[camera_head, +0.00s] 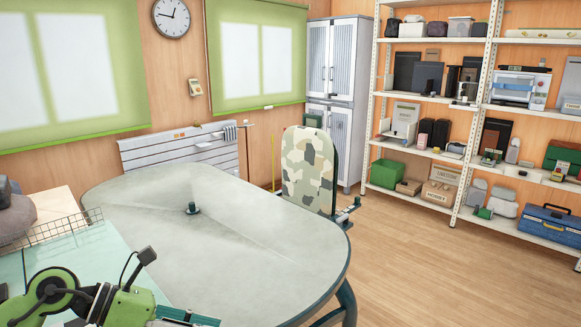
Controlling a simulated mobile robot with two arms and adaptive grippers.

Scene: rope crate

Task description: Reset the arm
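My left arm, green and black, comes in at the lower left in the head view, with a thin black cable looping above it. Its end reaches the bottom edge, where a dark teal part is cut off by the picture. I cannot make out the fingers or tell whether they are open or shut, and nothing is seen held. My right arm and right gripper are not in view.
A grey oval table (260,235) fills the middle, mostly bare, with a small dark knob-like item (193,208) on it. A camouflage chair (308,170) stands behind its right end. A wire rack (65,226) is at left. Loaded shelves (470,104) and clear floor (440,270) lie right.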

